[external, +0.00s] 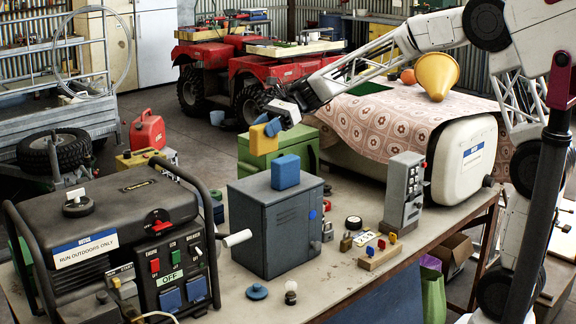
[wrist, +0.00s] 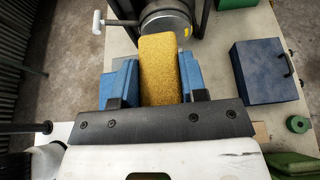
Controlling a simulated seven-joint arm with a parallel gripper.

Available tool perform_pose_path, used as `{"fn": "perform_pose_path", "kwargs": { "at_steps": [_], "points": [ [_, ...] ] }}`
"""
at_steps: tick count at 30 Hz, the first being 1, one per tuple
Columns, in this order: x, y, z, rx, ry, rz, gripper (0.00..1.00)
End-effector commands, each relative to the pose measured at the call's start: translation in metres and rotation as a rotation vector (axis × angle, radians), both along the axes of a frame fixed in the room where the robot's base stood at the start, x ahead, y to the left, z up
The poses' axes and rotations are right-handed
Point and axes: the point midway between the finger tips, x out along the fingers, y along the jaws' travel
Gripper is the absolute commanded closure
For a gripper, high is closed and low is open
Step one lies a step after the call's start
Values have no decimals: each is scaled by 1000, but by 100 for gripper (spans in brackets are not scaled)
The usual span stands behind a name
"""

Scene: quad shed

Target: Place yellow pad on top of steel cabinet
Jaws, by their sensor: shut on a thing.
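My gripper (external: 266,128) is shut on the yellow pad (external: 263,141), held up in the air in front of the green box. In the wrist view the yellow pad (wrist: 159,72) sits between the blue fingers of my gripper (wrist: 155,85) and extends out beyond them. The steel cabinet (external: 292,235), grey-blue with louvres on its door, stands on the bench, below and to the right of my gripper in the external view. A blue block (external: 286,172) stands upright on its top. I cannot identify the cabinet surely in the wrist view.
A green box (external: 310,150) is behind. A grey switch box (external: 404,190) and small locks stand right. A blue case (wrist: 265,75) with a handle lies right in the wrist view.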

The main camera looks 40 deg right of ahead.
Motion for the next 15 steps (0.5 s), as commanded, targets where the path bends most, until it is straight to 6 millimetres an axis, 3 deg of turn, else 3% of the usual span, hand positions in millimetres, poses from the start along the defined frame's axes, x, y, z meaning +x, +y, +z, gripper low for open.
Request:
{"fn": "perform_pose_path", "kwargs": {
  "at_steps": [6,15],
  "points": [
    [0,0,-19,1,0,0,82],
    [0,0,-20,1,0,0,82]
  ]
}}
